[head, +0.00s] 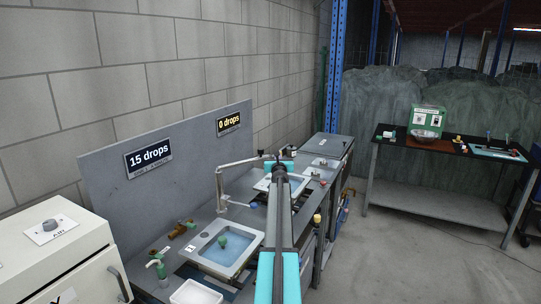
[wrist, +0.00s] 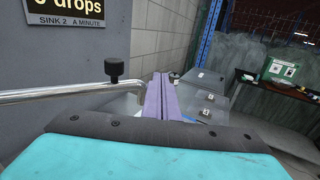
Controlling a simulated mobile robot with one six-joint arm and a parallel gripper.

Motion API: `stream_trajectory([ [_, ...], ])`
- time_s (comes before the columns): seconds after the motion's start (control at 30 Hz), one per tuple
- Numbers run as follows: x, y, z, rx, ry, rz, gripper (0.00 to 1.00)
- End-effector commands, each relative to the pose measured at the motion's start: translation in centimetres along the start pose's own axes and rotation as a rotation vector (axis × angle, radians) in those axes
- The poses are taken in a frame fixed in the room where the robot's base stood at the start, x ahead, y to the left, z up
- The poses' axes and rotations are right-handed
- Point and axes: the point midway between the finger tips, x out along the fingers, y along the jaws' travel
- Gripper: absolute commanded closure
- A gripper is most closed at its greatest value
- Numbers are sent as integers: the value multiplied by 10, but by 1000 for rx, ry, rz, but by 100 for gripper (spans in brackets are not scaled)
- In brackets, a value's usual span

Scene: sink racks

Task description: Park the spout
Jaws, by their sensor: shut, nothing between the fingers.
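The grey metal spout (head: 238,163) rises from a post between two sinks and its arm reaches right, its end over the far sink (head: 262,184). In the wrist view the spout (wrist: 60,96) comes in from the left, with a black knob (wrist: 113,68) on top. My gripper (head: 278,160) is at the spout's far end in the head view. In the wrist view its purple fingers (wrist: 159,95) are shut with nothing between them, just right of the spout's bend. I cannot tell whether they touch it. The near sink (head: 238,262) holds blue water and a green object (head: 223,240).
A grey backboard carries signs reading "15 drops" (head: 149,157) and "0 drops" (head: 229,123).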

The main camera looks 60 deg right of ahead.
Motion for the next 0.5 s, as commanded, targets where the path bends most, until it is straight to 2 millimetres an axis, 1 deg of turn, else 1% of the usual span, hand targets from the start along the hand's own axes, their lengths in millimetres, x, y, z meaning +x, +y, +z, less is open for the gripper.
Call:
stream_trajectory([
  [0.03,-8,-6,0,0,0,-1,100],
  [0.2,-23,-23,0,0,0,-1,100],
  [0.4,-36,-37,0,-1,0,1,100],
  [0.5,-39,-40,0,0,0,1,100],
])
